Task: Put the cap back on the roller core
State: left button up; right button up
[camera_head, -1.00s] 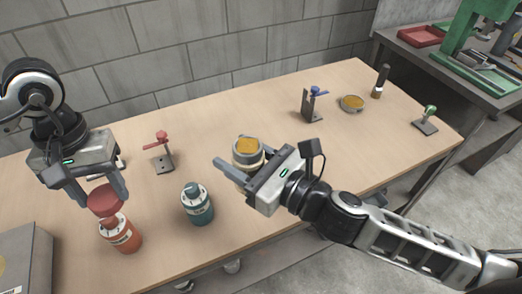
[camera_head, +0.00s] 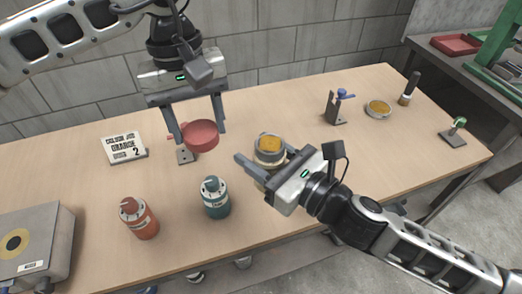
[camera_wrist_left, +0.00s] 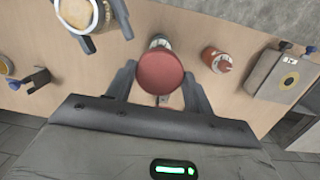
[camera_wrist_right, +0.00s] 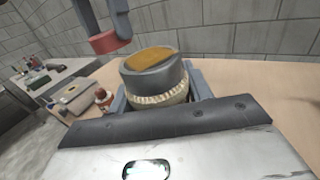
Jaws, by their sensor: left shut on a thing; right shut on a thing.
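The red round cap (camera_head: 201,137) is between the fingers of my left gripper (camera_head: 198,131), which is shut on it. It is held in the air, left of and above the roller core, apart from it. It also shows in the left wrist view (camera_wrist_left: 160,72). The roller core (camera_head: 270,150) is a short grey cylinder with a pale mesh band and an orange-yellow top face. It is upright in my right gripper (camera_head: 268,168), which is shut on it. In the right wrist view the core (camera_wrist_right: 154,78) has the cap (camera_wrist_right: 108,42) up and left of it.
An orange bottle (camera_head: 138,220) and a teal bottle (camera_head: 215,200) stand at the front. Behind are a sign (camera_head: 125,147) and a red-handled stand (camera_head: 184,155), partly hidden. A blue-handled bracket (camera_head: 334,108), a round dish (camera_head: 378,109) and a green-handled tool (camera_head: 454,132) stand right; a grey box (camera_head: 30,245) is left.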

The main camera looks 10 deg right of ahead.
pick_arm(q)
notch_tip(320, 180, up, 6)
jog(key=n, duration=0.2)
send_over(270, 144)
jog(key=shift+w+r, duration=0.1)
jog(key=shift+w, duration=0.05)
jog(key=shift+m, duration=0.3)
jog(key=shift+f, duration=2.05)
jog(key=shift+f, duration=0.85)
jog(key=shift+f, duration=0.55)
